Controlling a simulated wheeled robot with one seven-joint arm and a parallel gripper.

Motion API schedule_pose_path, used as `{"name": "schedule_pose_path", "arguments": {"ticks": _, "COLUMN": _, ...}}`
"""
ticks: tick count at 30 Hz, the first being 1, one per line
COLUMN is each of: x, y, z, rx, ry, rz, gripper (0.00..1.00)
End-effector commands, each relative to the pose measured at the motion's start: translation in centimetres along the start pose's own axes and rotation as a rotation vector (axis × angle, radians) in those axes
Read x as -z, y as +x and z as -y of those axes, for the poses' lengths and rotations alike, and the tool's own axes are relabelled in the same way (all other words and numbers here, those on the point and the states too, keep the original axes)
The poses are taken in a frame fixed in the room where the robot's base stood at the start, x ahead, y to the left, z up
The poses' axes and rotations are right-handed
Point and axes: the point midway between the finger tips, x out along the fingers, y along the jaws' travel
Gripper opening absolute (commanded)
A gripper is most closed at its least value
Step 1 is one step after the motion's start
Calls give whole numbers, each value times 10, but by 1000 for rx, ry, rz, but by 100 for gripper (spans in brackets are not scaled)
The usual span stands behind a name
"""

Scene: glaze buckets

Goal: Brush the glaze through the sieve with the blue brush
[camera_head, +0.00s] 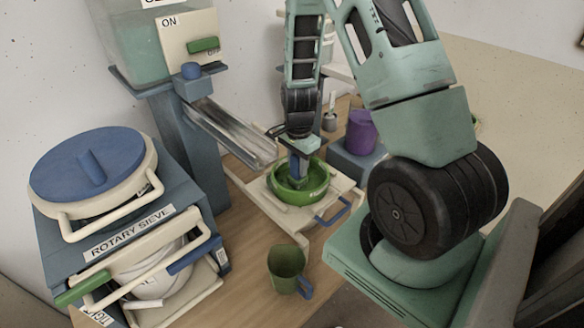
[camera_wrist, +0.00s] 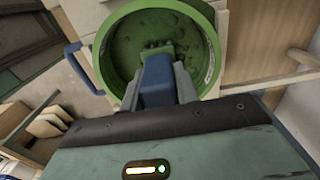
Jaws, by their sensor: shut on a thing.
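The green sieve (camera_head: 317,191) sits on a cream stand (camera_head: 268,202) in the middle of the bench. It also shows in the wrist view (camera_wrist: 104,62), with its mesh floor and several small dark bits near the brush. My gripper (camera_head: 299,158) points down over the sieve and is shut on the blue brush (camera_wrist: 158,80). The brush (camera_head: 298,172) reaches down inside the sieve's rim. Its bristle end is at the mesh, but I cannot tell whether it presses on it. What lies under the sieve is hidden.
A green mug (camera_head: 285,262) with a blue handle stands at the bench front. The rotary sieve machine (camera_head: 120,235) with a blue lid stands left. A metal chute (camera_head: 232,130) slopes down behind. A purple jug (camera_head: 361,132) stands on a blue block behind right.

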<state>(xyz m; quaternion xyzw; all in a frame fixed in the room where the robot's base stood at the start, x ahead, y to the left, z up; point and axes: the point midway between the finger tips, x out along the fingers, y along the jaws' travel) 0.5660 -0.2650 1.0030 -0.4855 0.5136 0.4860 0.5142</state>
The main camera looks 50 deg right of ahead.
Motion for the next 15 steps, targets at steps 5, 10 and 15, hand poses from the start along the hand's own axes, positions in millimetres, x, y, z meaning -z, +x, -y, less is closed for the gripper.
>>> {"name": "schedule_pose_path", "arguments": {"ticks": 5, "x": 18, "y": 2, "z": -1, "rx": -2, "ry": 5, "rz": -1, "gripper": 4}}
{"name": "schedule_pose_path", "arguments": {"ticks": 10, "x": 32, "y": 2, "z": -1, "rx": -2, "ry": 5, "rz": -2, "gripper": 4}}
{"name": "schedule_pose_path", "arguments": {"ticks": 15, "x": 40, "y": 2, "z": -1, "rx": -2, "ry": 4, "rz": -1, "gripper": 4}}
